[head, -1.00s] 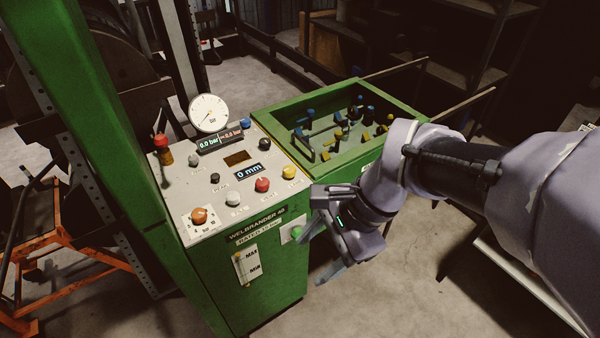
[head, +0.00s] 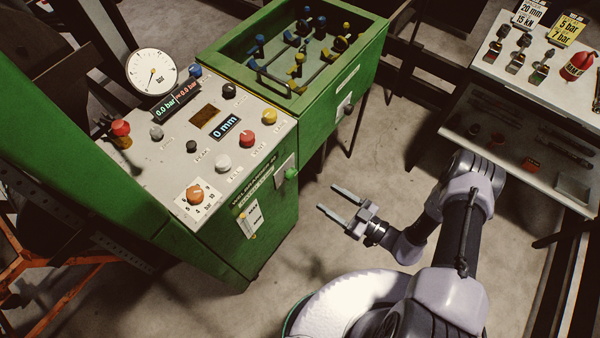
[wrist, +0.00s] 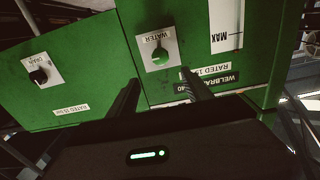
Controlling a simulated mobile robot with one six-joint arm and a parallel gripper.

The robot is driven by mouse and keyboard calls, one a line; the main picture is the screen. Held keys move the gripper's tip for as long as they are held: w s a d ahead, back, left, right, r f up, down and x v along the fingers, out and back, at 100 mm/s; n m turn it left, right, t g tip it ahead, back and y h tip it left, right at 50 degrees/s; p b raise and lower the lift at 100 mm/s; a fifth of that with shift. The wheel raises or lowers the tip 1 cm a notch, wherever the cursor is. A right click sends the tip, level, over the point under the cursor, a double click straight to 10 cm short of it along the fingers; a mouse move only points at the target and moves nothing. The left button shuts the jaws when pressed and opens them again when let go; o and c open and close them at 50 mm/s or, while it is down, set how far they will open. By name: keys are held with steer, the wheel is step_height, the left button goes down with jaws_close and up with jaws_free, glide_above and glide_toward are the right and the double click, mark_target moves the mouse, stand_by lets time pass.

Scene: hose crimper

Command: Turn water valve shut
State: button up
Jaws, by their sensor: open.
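The water valve is a green knob (head: 291,173) on a pale plate on the side of the green machine, below its control panel. In the wrist view the same green knob (wrist: 160,57) sits under the label WATER, with the lettering upside down. My gripper (head: 328,198) is open and empty, to the right of the valve and apart from it. Its two fingers point toward the machine. In the wrist view the gripper (wrist: 158,88) has one finger on either side of the knob's line, with the knob beyond the tips.
A black drain knob (wrist: 38,76) sits on the neighbouring green tank (head: 345,80). The control panel (head: 170,170) carries several coloured knobs and a round gauge (head: 152,72). A shelf table (head: 560,85) stands at the right. Open floor lies between table and machine.

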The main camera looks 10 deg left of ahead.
mark_target(294, 175)
steer(key=b+x, duration=0.1)
steer(key=x, duration=1.2)
steer(key=shift+a+b, duration=0.3)
steer(key=shift+b, duration=0.05)
jaws_close()
